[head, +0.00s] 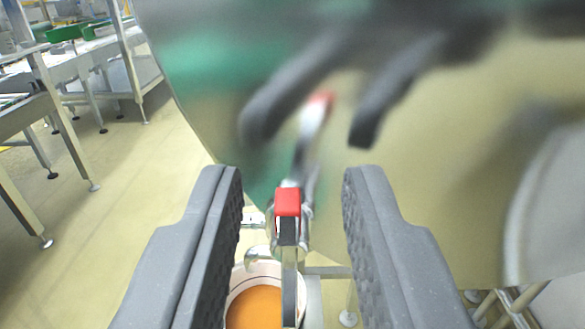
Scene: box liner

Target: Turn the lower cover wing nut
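A metal lever-like part with a red cap (288,203) stands between the fingers of my gripper (295,182); it looks like the lower cover wing nut. Its narrow metal arm runs down from the red cap, with small metal fittings beside it. My gripper is open, with one dark grey finger to the left of the part and one to the right. A gap shows on both sides, so neither finger appears to touch it. Which cover it belongs to is hard to tell.
A large shiny curved metal surface (430,190) fills the upper right, with blurred reflections of my fingers and the red-capped part. Below is a white-rimmed round container with orange contents (232,285). Metal-framed tables (75,70) stand at left; floor between is clear.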

